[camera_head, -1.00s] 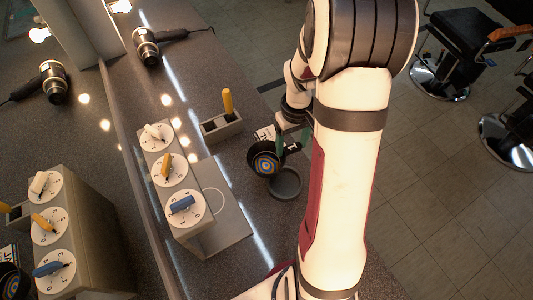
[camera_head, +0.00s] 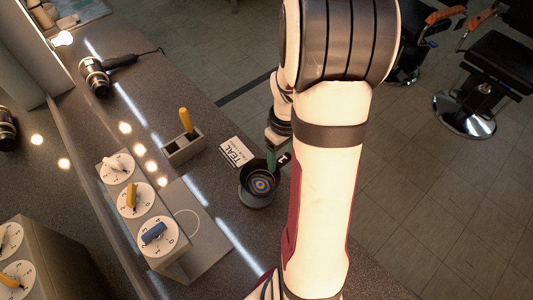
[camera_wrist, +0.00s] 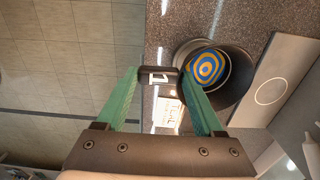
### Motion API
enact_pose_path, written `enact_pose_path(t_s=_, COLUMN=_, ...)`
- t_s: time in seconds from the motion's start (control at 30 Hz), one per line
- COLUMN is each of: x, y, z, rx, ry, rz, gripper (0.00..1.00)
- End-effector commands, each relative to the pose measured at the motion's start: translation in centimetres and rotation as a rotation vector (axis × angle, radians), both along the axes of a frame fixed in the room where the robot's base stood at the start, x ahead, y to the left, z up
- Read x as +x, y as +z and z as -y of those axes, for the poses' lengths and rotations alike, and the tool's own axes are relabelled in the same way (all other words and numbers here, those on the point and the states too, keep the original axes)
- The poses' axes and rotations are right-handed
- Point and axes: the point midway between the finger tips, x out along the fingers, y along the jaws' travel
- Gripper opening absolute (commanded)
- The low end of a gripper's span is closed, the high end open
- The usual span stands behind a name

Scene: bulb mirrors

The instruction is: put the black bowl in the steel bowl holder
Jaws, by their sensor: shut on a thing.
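The black bowl (camera_head: 262,181), with blue and orange rings inside, is over the grey steel bowl holder (camera_head: 258,203) in the head view. The holder's lower rim shows beneath it; I cannot tell whether the bowl rests in it or hangs just above. In the wrist view the bowl (camera_wrist: 207,68) shows right of the fingertips, partly behind the right green finger. My gripper (camera_head: 276,160) is at the bowl's far edge. In the wrist view my gripper (camera_wrist: 159,76) is shut on a dark piece with a white mark, apparently part of the bowl; the contact is partly hidden.
A white card marked TEAL (camera_head: 236,152) lies near the bowl. A grey block with a yellow-handled tool (camera_head: 185,122) stands behind left. A dial box (camera_head: 135,197) and flat plate (camera_head: 210,240) are to the left. A hair dryer (camera_head: 96,76) lies farther back.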

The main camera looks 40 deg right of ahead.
Motion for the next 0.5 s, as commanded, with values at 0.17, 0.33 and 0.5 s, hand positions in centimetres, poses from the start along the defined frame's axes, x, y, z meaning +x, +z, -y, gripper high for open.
enact_pose_path(t_s=0.17, x=1.2, y=-2.4, z=-0.6, rx=0.002, ry=0.001, rz=-0.004, gripper=0.00)
enact_pose_path(t_s=0.33, x=1.2, y=-4.8, z=-0.5, rx=0.001, ry=-0.001, rz=-0.002, gripper=0.00)
enact_pose_path(t_s=0.5, x=1.2, y=-4.8, z=-0.5, rx=-0.001, ry=-0.001, rz=0.000, gripper=0.00)
